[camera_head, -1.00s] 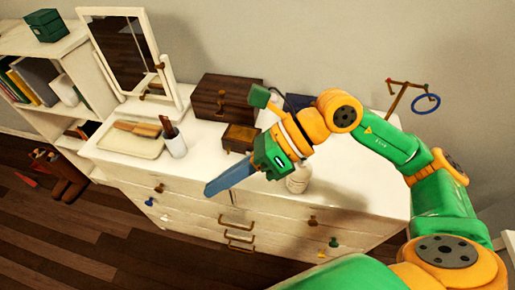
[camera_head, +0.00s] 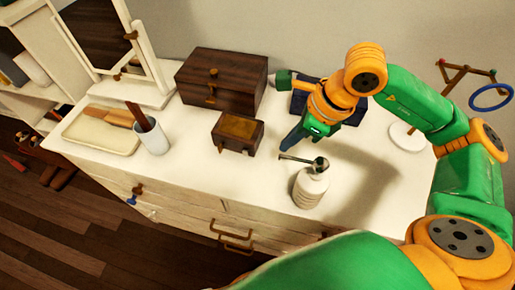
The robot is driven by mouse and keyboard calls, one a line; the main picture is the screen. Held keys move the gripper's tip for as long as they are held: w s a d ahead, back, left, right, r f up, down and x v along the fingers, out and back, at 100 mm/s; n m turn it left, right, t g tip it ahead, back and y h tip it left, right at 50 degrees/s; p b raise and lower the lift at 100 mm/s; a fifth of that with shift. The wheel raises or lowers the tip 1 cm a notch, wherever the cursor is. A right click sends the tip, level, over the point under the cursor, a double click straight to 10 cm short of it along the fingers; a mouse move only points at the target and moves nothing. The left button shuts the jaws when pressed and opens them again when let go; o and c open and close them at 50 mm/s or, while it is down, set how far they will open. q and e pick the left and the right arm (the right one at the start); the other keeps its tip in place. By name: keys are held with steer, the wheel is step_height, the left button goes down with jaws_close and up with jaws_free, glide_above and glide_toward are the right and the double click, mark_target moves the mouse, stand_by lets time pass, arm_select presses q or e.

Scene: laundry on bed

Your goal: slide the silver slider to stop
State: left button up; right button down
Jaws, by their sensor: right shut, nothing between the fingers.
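No silver slider can be made out clearly. A dark blue object (camera_head: 300,100) lies behind my right gripper, partly hidden by it. A white ribbed bottle (camera_head: 311,188) with a silver top and a dark spout stands just in front of the gripper. My right gripper (camera_head: 285,148) is shut and empty, pointing down and left over the dresser top, between the small wooden box (camera_head: 238,132) and the bottle. I cannot tell whether its tips touch anything. My left gripper is out of view.
The white dresser top (camera_head: 205,180) is clear at the front left. A larger wooden box (camera_head: 222,80), a mirror (camera_head: 95,30), a tray (camera_head: 100,132) and a white cup (camera_head: 152,138) stand on it. A stand with a blue ring (camera_head: 491,97) is at the right.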

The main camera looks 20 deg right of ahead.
mark_target(245, 152)
steer(key=p+x, duration=0.1)
steer(key=x, duration=0.6)
steer(key=shift+a+f, duration=0.15)
steer(key=shift+f, duration=0.05)
steer(key=w+a+p, duration=0.2)
steer(key=shift+w+a+f, duration=0.1)
steer(key=shift+a+f, duration=0.05)
steer(key=shift+a, duration=0.2)
steer(key=shift+w+a+f, duration=0.15)
steer(key=shift+w+a, duration=0.15)
steer(key=shift+f, duration=0.1)
steer(key=shift+w+a+f+b, duration=0.1)
steer(key=shift+w+a+b, duration=0.65)
steer(key=shift+b, duration=0.25)
steer(key=shift+a, duration=0.1)
